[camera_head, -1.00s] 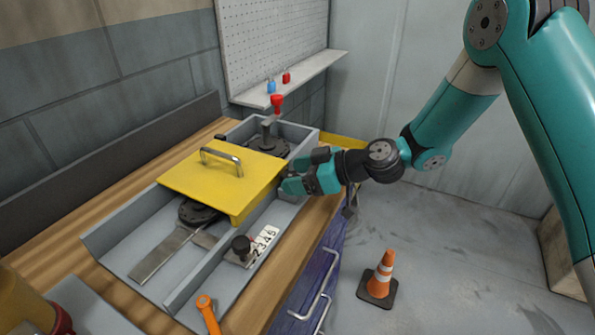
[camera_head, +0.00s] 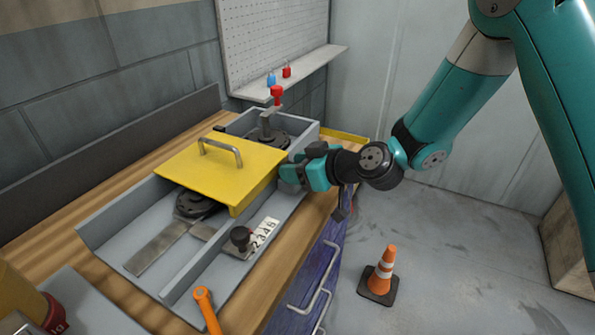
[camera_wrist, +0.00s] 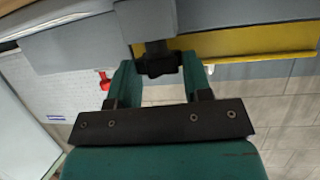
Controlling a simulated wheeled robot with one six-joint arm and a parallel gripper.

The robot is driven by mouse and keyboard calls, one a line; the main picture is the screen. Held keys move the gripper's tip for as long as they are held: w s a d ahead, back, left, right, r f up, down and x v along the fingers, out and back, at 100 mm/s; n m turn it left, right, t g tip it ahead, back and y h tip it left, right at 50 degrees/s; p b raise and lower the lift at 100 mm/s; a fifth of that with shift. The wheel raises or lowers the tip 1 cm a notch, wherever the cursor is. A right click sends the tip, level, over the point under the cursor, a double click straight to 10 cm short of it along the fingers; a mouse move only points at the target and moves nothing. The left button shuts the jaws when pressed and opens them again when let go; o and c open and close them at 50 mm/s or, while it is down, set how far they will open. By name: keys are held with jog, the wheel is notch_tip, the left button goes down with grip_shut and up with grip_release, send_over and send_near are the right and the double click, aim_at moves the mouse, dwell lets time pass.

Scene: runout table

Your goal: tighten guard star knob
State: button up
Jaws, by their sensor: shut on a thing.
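The black star knob (camera_wrist: 160,66) shows in the wrist view on a dark stem under the grey tray edge. My gripper (camera_wrist: 157,75) is shut on it, with one teal finger on either side. In the head view my gripper (camera_head: 291,175) is at the right edge of the yellow guard (camera_head: 215,172), and the knob is hidden there behind the fingers. The guard lies across the grey trough (camera_head: 132,220) and has a metal handle on top. The guard also shows as a yellow strip in the wrist view (camera_wrist: 245,42).
A black knob (camera_head: 240,237) with a number plate (camera_head: 263,234) stands at the trough's near side. An orange wrench (camera_head: 206,308) lies near the front. A red-topped lever (camera_head: 276,93) rises behind the guard. A traffic cone (camera_head: 381,270) stands on the floor, right of the bench.

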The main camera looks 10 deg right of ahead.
jog(key=shift+s+a+m+t+h, duration=0.1)
jog(key=shift+m+t+h, duration=0.4)
jog(key=shift+m+t, duration=0.2)
jog(key=o, duration=0.9)
jog(key=shift+b+v, duration=6.3)
jog(key=shift+v, duration=2.45)
